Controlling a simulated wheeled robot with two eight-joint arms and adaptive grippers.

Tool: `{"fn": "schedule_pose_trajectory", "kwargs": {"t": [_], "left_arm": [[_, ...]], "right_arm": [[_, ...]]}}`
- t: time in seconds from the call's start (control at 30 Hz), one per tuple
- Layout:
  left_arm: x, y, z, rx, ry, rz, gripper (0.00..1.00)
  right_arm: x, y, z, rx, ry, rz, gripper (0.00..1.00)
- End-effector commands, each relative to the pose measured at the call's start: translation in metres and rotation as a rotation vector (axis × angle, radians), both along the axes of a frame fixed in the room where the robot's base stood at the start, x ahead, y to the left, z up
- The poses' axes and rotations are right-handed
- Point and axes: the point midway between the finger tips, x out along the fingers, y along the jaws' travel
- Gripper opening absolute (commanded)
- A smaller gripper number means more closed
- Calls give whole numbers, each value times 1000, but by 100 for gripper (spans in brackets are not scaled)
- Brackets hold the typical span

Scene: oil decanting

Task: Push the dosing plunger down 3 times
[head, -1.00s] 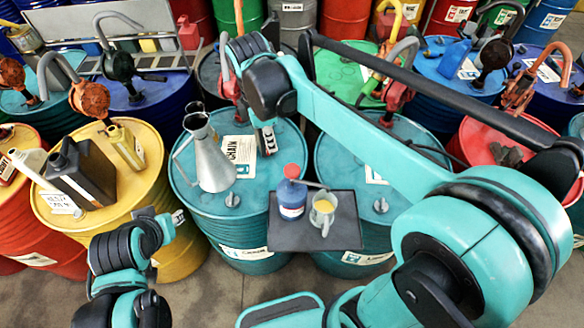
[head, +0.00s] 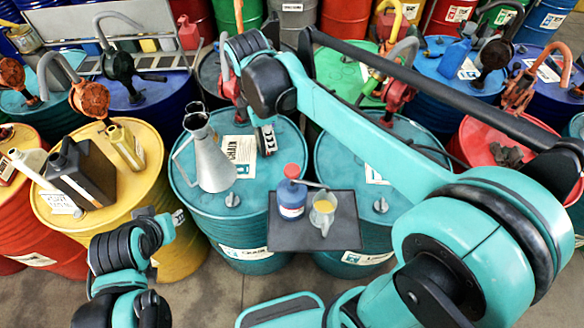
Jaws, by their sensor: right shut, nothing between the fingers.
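A blue bottle (head: 292,199) with a red dosing plunger (head: 292,171) on top stands upright on a dark square tray (head: 290,238). The plunger's spout (head: 312,184) points right, over a clear jug (head: 323,210) holding yellow liquid. My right gripper (head: 267,141) is shut and empty. In the picture it shows up and left of the plunger, apart from it, in front of a teal drum. My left gripper (head: 160,221) is partly visible at the lower left, away from the bottle; its fingers are not clear.
A metal funnel-topped can (head: 212,160) stands left of the tray on a teal drum (head: 185,190). A dark canister (head: 82,173) and a gold bottle (head: 126,145) stand on the yellow drum (head: 160,180). More drums with pumps crowd behind. Bare floor (head: 205,290) shows in front.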

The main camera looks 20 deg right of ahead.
Motion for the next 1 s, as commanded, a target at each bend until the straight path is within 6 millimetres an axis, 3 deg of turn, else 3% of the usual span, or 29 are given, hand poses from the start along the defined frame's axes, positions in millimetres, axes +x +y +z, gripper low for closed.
{"fn": "schedule_pose_trajectory", "kwargs": {"t": [0.47,0.8,1.0], "left_arm": [[0,0,5,0,0,0,32],[0,0,71,0,0,0,32],[0,0,91,0,0,0,32]], "right_arm": [[1,-1,0,0,0,-1,0],[3,-24,-13,0,0,-2,0],[-2,-35,-25,0,-1,-1,0]]}}
